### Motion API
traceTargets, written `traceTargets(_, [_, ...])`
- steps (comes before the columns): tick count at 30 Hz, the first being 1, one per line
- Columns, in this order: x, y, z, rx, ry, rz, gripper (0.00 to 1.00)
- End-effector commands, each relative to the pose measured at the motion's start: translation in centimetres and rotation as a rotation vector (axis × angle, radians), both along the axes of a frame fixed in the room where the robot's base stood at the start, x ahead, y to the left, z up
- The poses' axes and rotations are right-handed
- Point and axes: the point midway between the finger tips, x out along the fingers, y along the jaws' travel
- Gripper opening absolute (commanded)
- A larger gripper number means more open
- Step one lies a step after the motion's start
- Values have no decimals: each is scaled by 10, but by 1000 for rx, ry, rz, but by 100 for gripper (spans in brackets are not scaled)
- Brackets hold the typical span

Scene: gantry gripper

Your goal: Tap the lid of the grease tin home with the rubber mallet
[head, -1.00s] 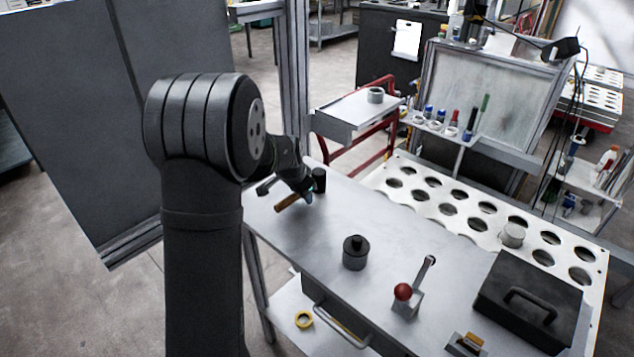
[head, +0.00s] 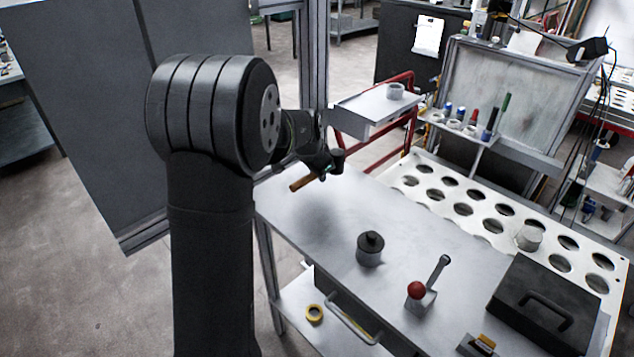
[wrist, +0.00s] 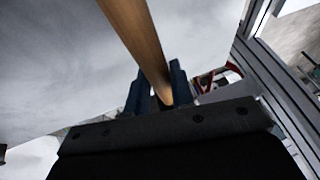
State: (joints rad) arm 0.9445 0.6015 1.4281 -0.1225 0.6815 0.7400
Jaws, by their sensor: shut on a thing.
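The mallet's wooden handle (head: 302,183) is in my gripper (head: 325,172), and its dark head (head: 337,160) sticks out on the far side. The mallet is in the air above the left far end of the bench. In the wrist view the handle (wrist: 137,38) runs between the two blue fingers of my gripper (wrist: 157,88), shut on it. The mallet head does not show there. The grease tin (head: 370,256), a short dark grey cylinder with a knobbed lid (head: 371,241), stands upright mid-bench, apart from the mallet. I cannot tell how deep the lid sits.
A black case with a handle (head: 545,305) lies further right. A white rack with round holes (head: 470,195) lines the back. Bench surface between mallet and tin is clear.

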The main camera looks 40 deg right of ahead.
Motion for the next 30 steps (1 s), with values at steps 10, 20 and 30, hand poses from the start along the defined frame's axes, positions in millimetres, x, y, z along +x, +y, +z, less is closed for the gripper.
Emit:
traceTargets(10, [-81,-8,46,0,0,-9,0])
traceTargets(20, [-118,-6,68,0,1,-6,0])
traceTargets(30, [-178,54,96,0,1,-8,0])
